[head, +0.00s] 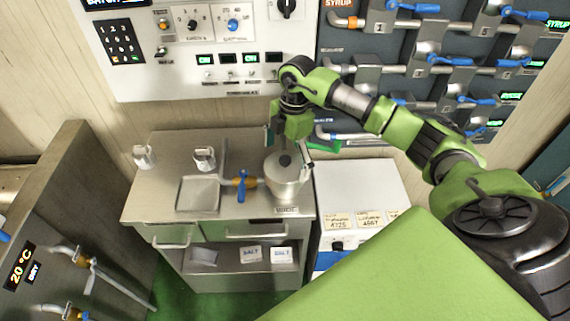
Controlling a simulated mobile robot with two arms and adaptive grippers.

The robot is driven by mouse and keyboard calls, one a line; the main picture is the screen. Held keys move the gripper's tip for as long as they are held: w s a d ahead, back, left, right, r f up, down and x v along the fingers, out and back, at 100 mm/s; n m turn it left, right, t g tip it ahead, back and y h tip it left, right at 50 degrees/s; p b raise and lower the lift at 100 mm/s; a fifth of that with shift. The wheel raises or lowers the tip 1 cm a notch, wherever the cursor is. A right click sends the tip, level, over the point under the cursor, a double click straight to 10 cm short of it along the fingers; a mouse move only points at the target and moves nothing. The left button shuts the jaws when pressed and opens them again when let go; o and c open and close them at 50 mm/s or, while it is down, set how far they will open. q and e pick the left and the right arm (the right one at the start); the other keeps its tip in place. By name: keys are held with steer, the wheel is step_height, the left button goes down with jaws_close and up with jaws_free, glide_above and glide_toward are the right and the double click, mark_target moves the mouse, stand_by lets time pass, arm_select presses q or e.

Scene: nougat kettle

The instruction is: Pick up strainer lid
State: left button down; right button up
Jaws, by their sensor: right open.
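The strainer lid (286,164) is a light grey disc with a dark round knob, seated on top of a metal pot (287,190) at the right end of the steel counter. My right gripper (288,143) is open and points down just above and behind the lid's knob. From this angle I cannot tell whether its fingers touch the knob. The green arm comes in from the right. My left gripper is not in view.
The steel counter (150,205) also holds two metal cups (144,155) (204,158), a sink basin (199,193) and a blue-handled tap (241,184). A control panel (200,60) and syrup taps (440,60) are on the wall behind. A white cabinet (365,185) stands to the right.

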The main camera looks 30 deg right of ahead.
steer(key=shift+a+f+p, duration=0.1)
steer(key=shift+f+p, duration=0.2)
steer(key=shift+f, duration=1.1)
steer(key=c, duration=1.2)
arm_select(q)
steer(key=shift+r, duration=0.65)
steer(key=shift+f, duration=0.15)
arm_select(e)
steer(key=shift+r, duration=0.15)
